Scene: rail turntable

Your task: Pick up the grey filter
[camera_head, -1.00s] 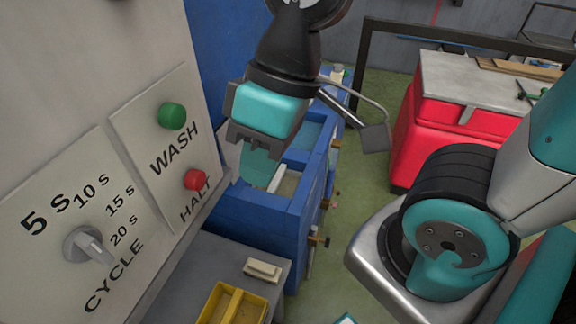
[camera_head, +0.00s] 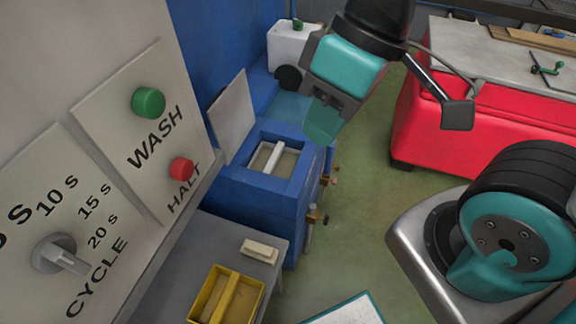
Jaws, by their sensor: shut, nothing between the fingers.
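No part is plainly marked as the grey filter. A pale grey-white bar (camera_head: 273,157) lies across the open compartment of the blue tank (camera_head: 250,190); I cannot tell whether it is the filter or part of the tank. A small cream block (camera_head: 260,251) lies on the grey bench below the tank. My gripper (camera_head: 322,122) is shut and empty, pointing down in the air, above and to the right of the open compartment. It appears apart from the bar and the block.
A yellow two-part tray (camera_head: 226,296) sits on the grey bench (camera_head: 210,236). At the left is a control panel with a green button (camera_head: 148,102), a red button (camera_head: 181,169) and a dial (camera_head: 54,254). A red cabinet (camera_head: 430,120) stands right, beyond open green floor (camera_head: 365,230).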

